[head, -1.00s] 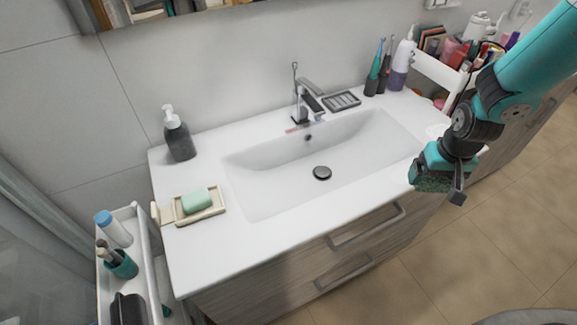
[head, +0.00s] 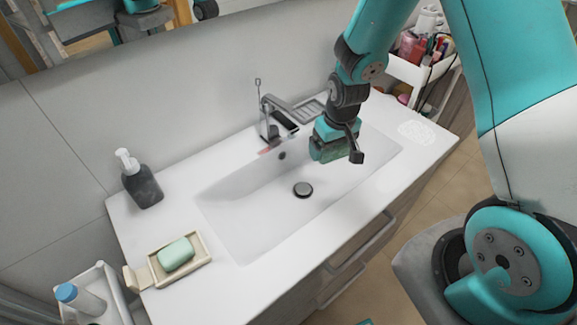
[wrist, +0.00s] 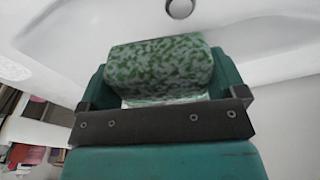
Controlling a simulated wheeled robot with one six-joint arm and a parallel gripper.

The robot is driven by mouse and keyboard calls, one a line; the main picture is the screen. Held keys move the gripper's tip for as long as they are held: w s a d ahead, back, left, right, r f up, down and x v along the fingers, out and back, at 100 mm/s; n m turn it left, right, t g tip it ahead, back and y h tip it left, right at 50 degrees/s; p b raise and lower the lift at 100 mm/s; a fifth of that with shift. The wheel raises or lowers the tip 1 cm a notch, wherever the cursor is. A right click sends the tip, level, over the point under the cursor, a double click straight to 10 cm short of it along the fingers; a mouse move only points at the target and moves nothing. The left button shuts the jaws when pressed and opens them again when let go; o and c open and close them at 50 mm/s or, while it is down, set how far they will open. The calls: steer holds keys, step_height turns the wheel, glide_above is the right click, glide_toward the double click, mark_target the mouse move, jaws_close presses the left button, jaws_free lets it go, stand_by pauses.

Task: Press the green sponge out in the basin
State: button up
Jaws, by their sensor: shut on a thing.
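The green sponge (head: 325,151) is held in my gripper (head: 338,150), above the right half of the white basin (head: 250,215) in the head view. In the wrist view the mottled green and white sponge (wrist: 160,68) sits between the two teal fingers of my gripper (wrist: 165,80), which are shut on it. The sponge looks clear of the basin floor, but its exact height is hard to tell. The round dark drain plug (head: 303,190) lies to the lower left of the sponge. It also shows at the top of the wrist view (wrist: 180,8).
The faucet (head: 272,118) stands at the basin's back edge, left of my gripper. A soap dish (head: 193,268) with a green soap bar (head: 176,254) and a dark soap dispenser (head: 141,182) stand on the left counter. A white cart (head: 425,72) with bottles is at the back right.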

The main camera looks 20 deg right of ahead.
mark_target(297, 217)
steer(key=a+f+n, duration=0.1)
steer(key=n, duration=0.1)
steer(key=a+n, duration=0.1)
steer(key=n, duration=0.2)
steer(key=a+f+n+y, duration=0.1)
steer(key=n, duration=0.1)
steer(key=shift+s+a+f+n+b, duration=0.2)
steer(key=shift+f+n+b, duration=0.1)
steer(key=shift+f+b, duration=0.1)
steer(key=s+a+f+n+g+b, duration=0.15)
steer(key=a+f+n, duration=0.35)
steer(key=n, duration=0.8)
steer(key=f+b, duration=0.6)
steer(key=f, duration=0.1)
steer(key=a+f+b, duration=0.1)
steer(key=f+b, duration=0.2)
steer(key=f, duration=0.1)
steer(key=shift+s, duration=0.35)
steer(key=shift+f+b, duration=0.6)
steer(key=shift+f, duration=0.15)
stand_by(3.4)
